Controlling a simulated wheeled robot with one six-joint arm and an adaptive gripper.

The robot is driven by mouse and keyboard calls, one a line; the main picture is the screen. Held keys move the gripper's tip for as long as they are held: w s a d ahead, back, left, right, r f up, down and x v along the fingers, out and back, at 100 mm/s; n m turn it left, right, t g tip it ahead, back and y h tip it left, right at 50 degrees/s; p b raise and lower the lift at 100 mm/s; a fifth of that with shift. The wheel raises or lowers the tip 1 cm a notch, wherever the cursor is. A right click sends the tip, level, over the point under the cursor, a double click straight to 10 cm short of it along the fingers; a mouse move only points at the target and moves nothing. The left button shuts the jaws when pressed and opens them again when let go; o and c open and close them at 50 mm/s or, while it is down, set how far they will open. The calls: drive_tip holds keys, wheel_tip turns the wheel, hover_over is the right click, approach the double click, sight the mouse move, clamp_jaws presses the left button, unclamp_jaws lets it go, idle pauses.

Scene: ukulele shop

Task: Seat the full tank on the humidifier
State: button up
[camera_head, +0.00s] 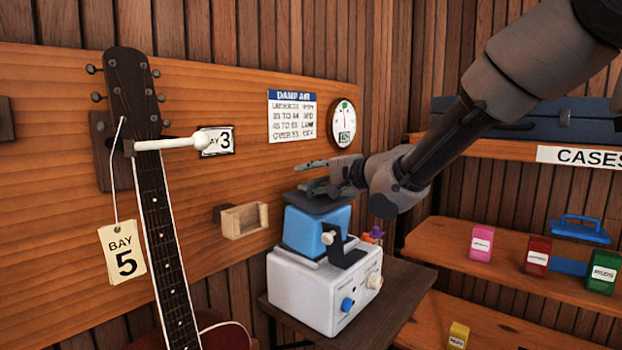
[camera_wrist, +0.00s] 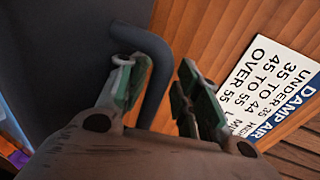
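The white humidifier base (camera_head: 318,295) stands on a small dark table, with a blue and a pale knob on its front. A blue tank (camera_head: 303,232) with a dark top is on the base; I cannot tell whether it is fully down. A black bracket (camera_head: 347,256) with a pale knob stands against its front. My gripper (camera_head: 318,175) is just above the tank's top. In the wrist view, a dark curved handle (camera_wrist: 159,75) lies between the fingers of my gripper (camera_wrist: 160,95). The fingers are apart, with a gap to the right finger. The water level is not visible.
A guitar (camera_head: 160,210) hangs at left, beside a white peg. A small wooden holder (camera_head: 243,220) juts from the wall. A humidity chart (camera_head: 292,116) and round gauge (camera_head: 342,122) are behind. Right shelves hold small boxes and a blue handled item (camera_head: 580,229).

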drive_tip(key=shift+f, duration=0.2)
drive_tip(key=r+v, duration=0.1)
drive_tip(key=v, duration=1.1)
drive_tip(key=s+d+f+n+g+h, duration=0.1)
drive_tip(key=d+f+n+h, duration=0.4)
drive_tip(key=d, duration=0.5)
drive_tip(key=s+d+f+n+g+h, duration=0.1)
drive_tip(key=d+f+n+h, duration=0.1)
drive_tip(key=d+f+h, duration=0.6)
drive_tip(key=s+d+g, duration=0.2)
drive_tip(key=s+d, duration=0.3)
drive_tip(key=s, duration=0.6)
drive_tip(key=s+d+g, duration=0.1)
drive_tip(key=s+d, duration=0.5)
drive_tip(key=s, duration=0.5)
drive_tip(key=shift+s+d+r+n+g+y, duration=0.15)
drive_tip(key=shift+d+r+n+g+y, duration=0.15)
drive_tip(key=shift+r+n+g+y, duration=0.1)
drive_tip(key=shift+c, duration=0.2)
